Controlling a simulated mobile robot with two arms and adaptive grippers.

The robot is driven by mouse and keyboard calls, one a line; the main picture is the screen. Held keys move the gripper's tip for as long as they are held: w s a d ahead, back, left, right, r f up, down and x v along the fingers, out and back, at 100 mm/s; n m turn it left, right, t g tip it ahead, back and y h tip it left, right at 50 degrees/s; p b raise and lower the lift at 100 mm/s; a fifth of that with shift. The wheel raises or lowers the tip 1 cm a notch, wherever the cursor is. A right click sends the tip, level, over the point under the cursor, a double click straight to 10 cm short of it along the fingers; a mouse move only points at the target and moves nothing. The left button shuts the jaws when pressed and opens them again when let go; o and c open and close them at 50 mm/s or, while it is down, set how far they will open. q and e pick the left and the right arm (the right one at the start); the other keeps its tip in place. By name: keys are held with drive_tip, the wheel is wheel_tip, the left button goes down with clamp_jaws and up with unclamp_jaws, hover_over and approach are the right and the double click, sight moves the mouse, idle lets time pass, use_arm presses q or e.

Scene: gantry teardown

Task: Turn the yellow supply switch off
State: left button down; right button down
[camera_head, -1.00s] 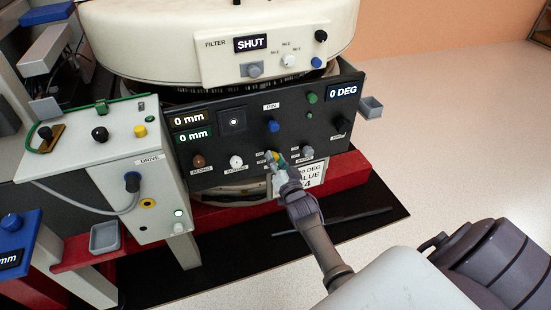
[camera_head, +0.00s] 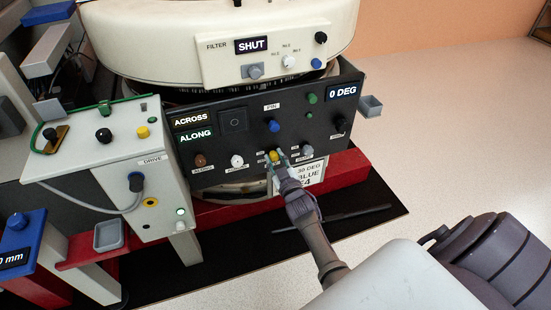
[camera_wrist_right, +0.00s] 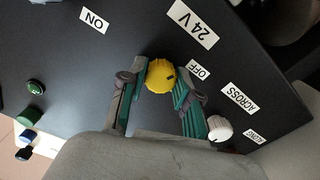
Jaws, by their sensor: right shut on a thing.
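The yellow supply switch (camera_head: 273,156) is a round knob low on the black front panel (camera_head: 215,178). In the right wrist view the yellow knob (camera_wrist_right: 160,74) sits between my fingertips, under a 24 V label. Its dark mark points towards the OFF label (camera_wrist_right: 198,71); the ON label (camera_wrist_right: 95,20) is on the other side. My right gripper (camera_head: 279,158) is shut on the knob, with one finger on each side, also in the right wrist view (camera_wrist_right: 156,87). My left gripper is not in view.
A white knob (camera_wrist_right: 219,128) is close beside one finger in the right wrist view. Blue (camera_head: 273,125) and green (camera_head: 312,98) knobs sit above on the panel. A white drive box (camera_head: 125,165) stands at the left. Open floor (camera_head: 450,130) lies at the right.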

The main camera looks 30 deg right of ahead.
drive_tip(key=n, duration=0.2)
drive_tip(key=shift+f+n, duration=0.1)
drive_tip(key=shift+n, duration=1.2)
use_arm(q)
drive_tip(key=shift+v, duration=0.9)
use_arm(e)
drive_tip(key=shift+n, duration=0.3)
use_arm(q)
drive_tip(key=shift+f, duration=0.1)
use_arm(e)
drive_tip(key=c, duration=0.8)
unclamp_jaws()
drive_tip(key=shift+s+a, duration=0.1)
drive_tip(key=v, duration=1.1)
drive_tip(key=shift+s, duration=0.4)
